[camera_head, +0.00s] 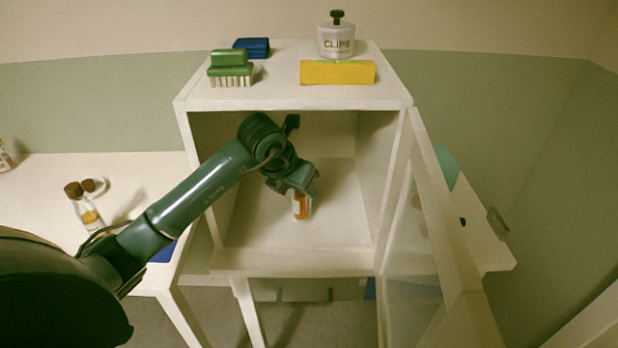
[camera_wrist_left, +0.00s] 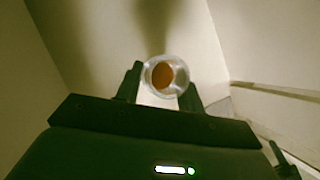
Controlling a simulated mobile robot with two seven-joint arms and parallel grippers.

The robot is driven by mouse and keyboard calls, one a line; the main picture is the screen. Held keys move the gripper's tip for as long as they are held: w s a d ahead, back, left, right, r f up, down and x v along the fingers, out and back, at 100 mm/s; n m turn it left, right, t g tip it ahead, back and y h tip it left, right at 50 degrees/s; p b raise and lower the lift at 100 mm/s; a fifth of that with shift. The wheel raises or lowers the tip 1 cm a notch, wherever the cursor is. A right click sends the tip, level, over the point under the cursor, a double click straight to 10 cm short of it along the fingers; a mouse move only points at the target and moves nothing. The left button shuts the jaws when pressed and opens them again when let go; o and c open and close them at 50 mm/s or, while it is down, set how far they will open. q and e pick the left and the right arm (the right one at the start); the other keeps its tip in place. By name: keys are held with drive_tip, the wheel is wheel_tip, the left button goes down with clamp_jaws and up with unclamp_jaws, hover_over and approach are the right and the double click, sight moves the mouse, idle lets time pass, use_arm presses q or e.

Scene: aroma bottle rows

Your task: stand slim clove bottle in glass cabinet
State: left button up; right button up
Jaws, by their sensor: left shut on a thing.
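The slim bottle (camera_head: 301,205) with an orange label is inside the open white cabinet (camera_head: 310,262). My left gripper (camera_head: 300,190) reaches into the cabinet from the left and is shut on the bottle, hiding its upper part. In the left wrist view the round end of the bottle (camera_wrist_left: 165,76), brown in the middle, sits between the two fingers (camera_wrist_left: 163,95). The bottle looks about upright; I cannot tell whether its base touches the cabinet floor. The glass door (camera_head: 415,250) stands open at the right. My right gripper is not in view.
On the cabinet top are a green brush (camera_head: 231,68), a blue item (camera_head: 252,47), a yellow block (camera_head: 337,72) and a CLIPS jar (camera_head: 337,42). Brown-capped bottles (camera_head: 85,208) are on the left table (camera_head: 50,185). The cabinet floor around the held bottle looks clear.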

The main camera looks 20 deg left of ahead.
use_arm(q)
drive_tip(key=shift+w+r, duration=0.1)
drive_tip(key=shift+w, duration=0.25)
drive_tip(key=w, duration=0.1)
drive_tip(key=w+f, duration=0.1)
drive_tip(key=w, duration=0.1)
drive_tip(key=shift+d+f+p, duration=0.25)
drive_tip(key=shift+f+p, duration=0.05)
drive_tip(key=shift+p, duration=0.1)
drive_tip(key=o, duration=1.1)
